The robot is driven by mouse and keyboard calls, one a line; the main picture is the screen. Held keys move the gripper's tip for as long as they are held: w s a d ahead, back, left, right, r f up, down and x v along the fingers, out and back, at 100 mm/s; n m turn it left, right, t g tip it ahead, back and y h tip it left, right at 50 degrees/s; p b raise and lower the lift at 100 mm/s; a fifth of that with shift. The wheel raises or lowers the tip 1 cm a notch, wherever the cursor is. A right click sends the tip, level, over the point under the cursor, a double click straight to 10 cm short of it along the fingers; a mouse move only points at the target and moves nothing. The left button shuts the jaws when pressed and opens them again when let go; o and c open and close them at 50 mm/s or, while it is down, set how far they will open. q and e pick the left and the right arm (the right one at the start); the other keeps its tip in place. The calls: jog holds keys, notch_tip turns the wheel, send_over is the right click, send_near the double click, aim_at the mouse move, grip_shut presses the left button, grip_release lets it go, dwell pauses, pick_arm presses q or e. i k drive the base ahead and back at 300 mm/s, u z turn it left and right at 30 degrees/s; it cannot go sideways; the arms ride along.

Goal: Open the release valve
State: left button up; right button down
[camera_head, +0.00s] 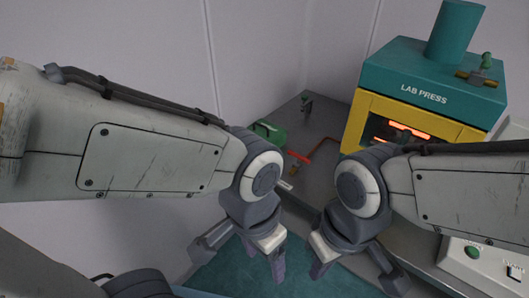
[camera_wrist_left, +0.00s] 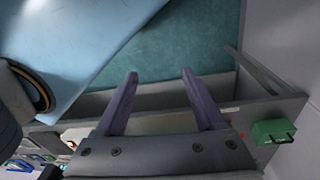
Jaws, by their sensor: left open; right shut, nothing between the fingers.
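A red lever (camera_head: 298,156) and a copper-coloured pipe (camera_head: 325,148) sit on the grey bench, left of the lab press. A brass fitting with a green knob (camera_head: 487,61) is on top of the press. I cannot tell for sure which is the release valve. My left gripper (camera_head: 279,276) hangs in front of the bench, below the red lever and apart from it. Its fingers (camera_wrist_left: 160,74) are spread and empty in the left wrist view. My right gripper (camera_head: 317,272) is shut and empty, just to its right. My forearms hide parts of the bench.
The teal and yellow lab press (camera_head: 420,82) stands at the back right, its opening glowing orange. A green box (camera_head: 268,133) is on the bench at the left, also in the left wrist view (camera_wrist_left: 273,132). A control panel (camera_head: 486,262) is at lower right. Walls close the back.

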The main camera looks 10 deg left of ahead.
aim_at(290, 152)
jog(key=u, duration=0.6)
jog(key=i, duration=1.2)
jog(key=z, duration=0.45)
